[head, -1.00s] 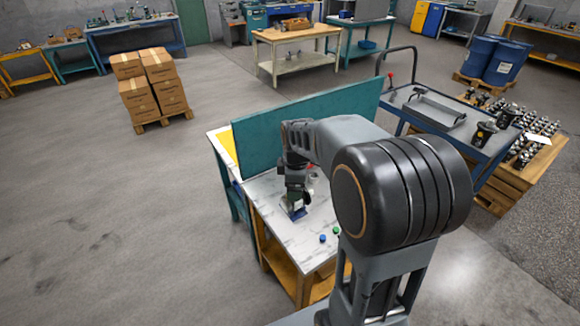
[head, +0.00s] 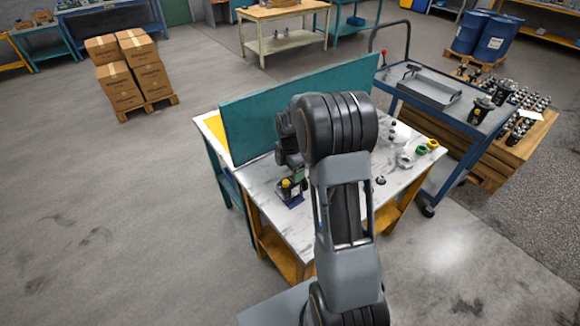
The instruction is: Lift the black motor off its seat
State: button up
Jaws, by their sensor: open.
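The black motor (head: 287,189), with a small yellow mark, sits in a blue seat (head: 294,201) on the marble-topped workbench. My gripper (head: 292,176) is just above the motor and points down. Its jaws are open. The fingertips are small and partly hidden by the arm, so I cannot tell whether they touch the motor. My arm hides part of the bench top.
A teal panel (head: 240,118) stands along the bench's back. Loose rings and fittings, including a green ring (head: 421,149) and a silver one (head: 405,160), lie at the right. A blue cart (head: 440,112) beyond carries a tray and other black motors.

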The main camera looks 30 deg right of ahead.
aim_at(290, 180)
notch_tip(290, 180, down, 8)
jog(key=b, duration=0.5)
jog(key=shift+f, duration=0.1)
jog(key=shift+c, duration=0.2)
jog(key=c, duration=1.4)
jog(key=shift+r, duration=0.2)
jog(key=shift+w, duration=0.1)
jog(key=shift+r, duration=0.15)
jog(key=shift+r+p, duration=1)
jog(key=shift+r, duration=0.35)
